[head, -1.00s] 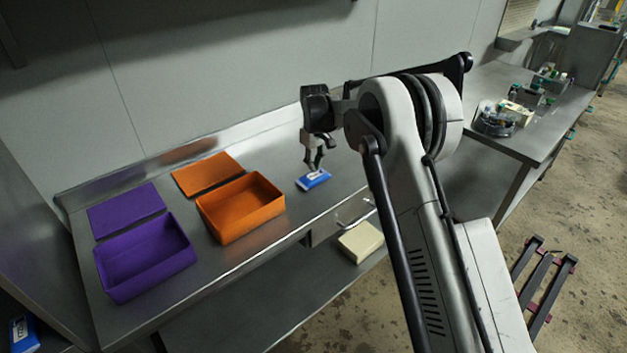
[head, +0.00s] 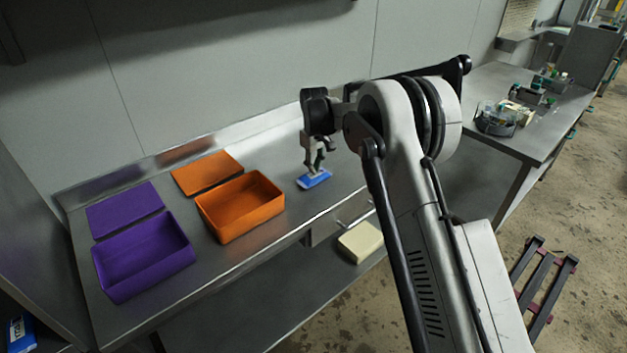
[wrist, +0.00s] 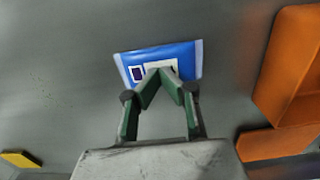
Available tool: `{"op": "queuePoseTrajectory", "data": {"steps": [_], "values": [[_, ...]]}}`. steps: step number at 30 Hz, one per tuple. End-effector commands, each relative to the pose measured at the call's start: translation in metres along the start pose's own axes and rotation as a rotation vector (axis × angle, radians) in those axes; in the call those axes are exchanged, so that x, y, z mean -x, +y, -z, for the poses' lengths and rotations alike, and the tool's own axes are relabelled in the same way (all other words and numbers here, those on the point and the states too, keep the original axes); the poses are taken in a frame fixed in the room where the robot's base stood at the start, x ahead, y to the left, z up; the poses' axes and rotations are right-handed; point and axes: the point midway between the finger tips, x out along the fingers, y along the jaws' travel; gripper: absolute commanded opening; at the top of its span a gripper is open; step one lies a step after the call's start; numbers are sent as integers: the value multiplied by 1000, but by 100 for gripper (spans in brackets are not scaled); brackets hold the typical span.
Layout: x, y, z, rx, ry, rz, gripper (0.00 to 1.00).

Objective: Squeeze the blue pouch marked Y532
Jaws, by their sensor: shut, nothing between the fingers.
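A blue pouch (head: 314,180) with a white label lies flat on the steel bench, right of the orange box. In the wrist view the pouch (wrist: 188,54) lies under my fingertips, which cover part of its label. Its marking is not readable. My gripper (head: 315,172) points down at the pouch, with its fingertips at or just above the top face; I cannot tell if they touch. In the wrist view the fingertips (wrist: 162,72) meet over the label and hold nothing.
An orange box (head: 240,207) and its flat lid (head: 207,173) stand left of the pouch. A purple box (head: 145,258) and lid (head: 125,209) are farther left. A cream block (head: 360,242) lies on the lower shelf. Another blue pouch (head: 22,334) is at bottom left.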

Motion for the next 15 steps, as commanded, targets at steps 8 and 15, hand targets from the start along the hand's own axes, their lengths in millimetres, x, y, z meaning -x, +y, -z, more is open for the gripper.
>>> {"op": "queuePoseTrajectory", "data": {"steps": [8, 15], "values": [[-7, 0, 0, 0, 0, 0, 0], [-10, 0, 0, 0, 0, 0, 0]]}}
